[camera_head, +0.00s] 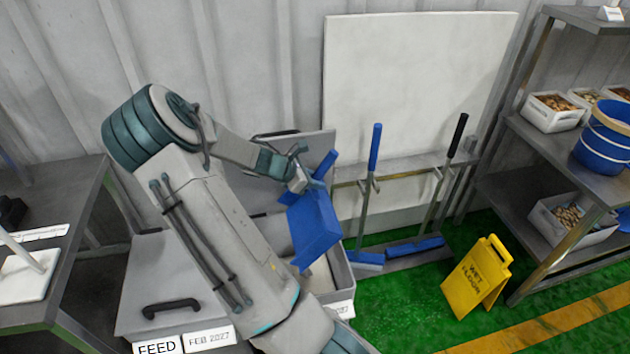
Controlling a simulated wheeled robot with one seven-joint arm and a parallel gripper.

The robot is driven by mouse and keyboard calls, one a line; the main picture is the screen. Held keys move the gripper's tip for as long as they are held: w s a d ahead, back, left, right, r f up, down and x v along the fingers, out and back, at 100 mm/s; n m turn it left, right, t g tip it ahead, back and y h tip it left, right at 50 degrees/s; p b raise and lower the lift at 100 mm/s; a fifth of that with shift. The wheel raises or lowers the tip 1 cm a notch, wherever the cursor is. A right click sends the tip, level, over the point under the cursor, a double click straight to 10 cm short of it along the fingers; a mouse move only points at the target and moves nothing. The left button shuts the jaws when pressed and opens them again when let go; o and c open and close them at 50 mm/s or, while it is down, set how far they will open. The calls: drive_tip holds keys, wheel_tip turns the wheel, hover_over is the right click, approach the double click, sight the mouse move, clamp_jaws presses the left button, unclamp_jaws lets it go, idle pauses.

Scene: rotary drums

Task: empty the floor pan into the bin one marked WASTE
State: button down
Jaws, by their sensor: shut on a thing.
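My gripper (300,182) is shut on the floor pan (314,230), a blue dustpan, near its blue handle. The pan hangs steeply tilted, its wide end down, over an open grey bin (342,278). A broad blue face of the pan shows; I see no sweepings on it. Pale material shows low inside the open bin. That bin's lid (318,147) stands raised behind it. A white label (343,309) on its front is mostly hidden by my arm, so I cannot read WASTE. Beside it at left is a shut grey bin (150,262) labelled FEED.
A yellow wet-floor sign (477,277) stands on the green floor. Shelves (555,165) with crates and blue buckets (603,140) are at right. A grey table (70,200) is at left.

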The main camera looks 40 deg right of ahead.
wheel_tip(320, 180, up, 7)
drive_tip(key=p, duration=0.4)
drive_tip(key=shift+p, duration=0.35)
drive_tip(key=shift+f, duration=0.1)
